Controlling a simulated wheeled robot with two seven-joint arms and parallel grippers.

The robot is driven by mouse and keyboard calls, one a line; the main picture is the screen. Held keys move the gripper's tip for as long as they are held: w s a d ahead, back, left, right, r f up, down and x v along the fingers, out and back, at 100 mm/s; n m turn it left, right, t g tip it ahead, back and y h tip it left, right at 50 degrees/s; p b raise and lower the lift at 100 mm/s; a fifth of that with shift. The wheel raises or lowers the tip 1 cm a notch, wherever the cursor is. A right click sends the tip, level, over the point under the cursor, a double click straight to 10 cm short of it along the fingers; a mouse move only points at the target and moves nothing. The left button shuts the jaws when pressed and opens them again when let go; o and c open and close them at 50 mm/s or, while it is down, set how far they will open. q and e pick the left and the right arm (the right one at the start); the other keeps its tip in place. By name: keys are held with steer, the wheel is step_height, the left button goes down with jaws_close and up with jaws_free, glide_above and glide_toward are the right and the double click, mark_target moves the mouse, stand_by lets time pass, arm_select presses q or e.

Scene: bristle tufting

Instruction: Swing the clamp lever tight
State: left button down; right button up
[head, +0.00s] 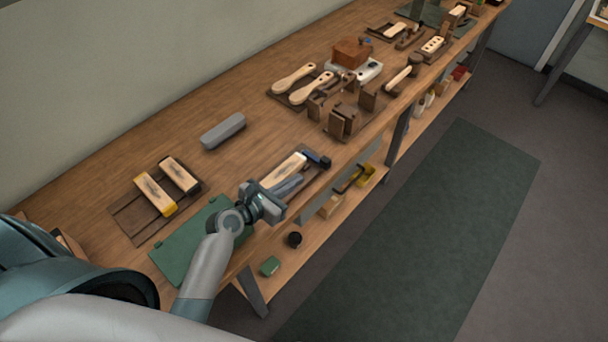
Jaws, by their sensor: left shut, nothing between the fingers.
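My left gripper (273,205) is shut and empty. It is at the near edge of the bench, beside the near end of a small clamp fixture. The fixture holds a pale wooden block (283,170) on a dark base. A dark blue and black part (317,159) sits at the block's far end. A grey-blue bar (287,185) lies along the block's near side. I cannot tell for sure which of these is the clamp lever. My gripper hides the fixture's near end, and I cannot tell whether it touches it. My right gripper is out of view.
A green mat (188,245) lies under my left arm. A tray with wooden blocks (154,195) is to the left, and a grey block (222,131) lies behind. Brushes (294,78) and wooden fixtures (343,120) stand farther along. Bare bench (255,120) lies between.

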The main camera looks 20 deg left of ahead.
arm_select(q)
steer(key=b, duration=0.5)
glide_toward(323, 164)
steer(key=x, duration=0.4)
steer(key=shift+w+d+f, duration=0.1)
steer(key=shift+w+f, duration=0.1)
steer(key=shift+w, duration=0.05)
steer(key=shift+w+d+b, duration=0.2)
steer(key=shift+w+b, duration=0.4)
steer(key=shift+w, duration=0.1)
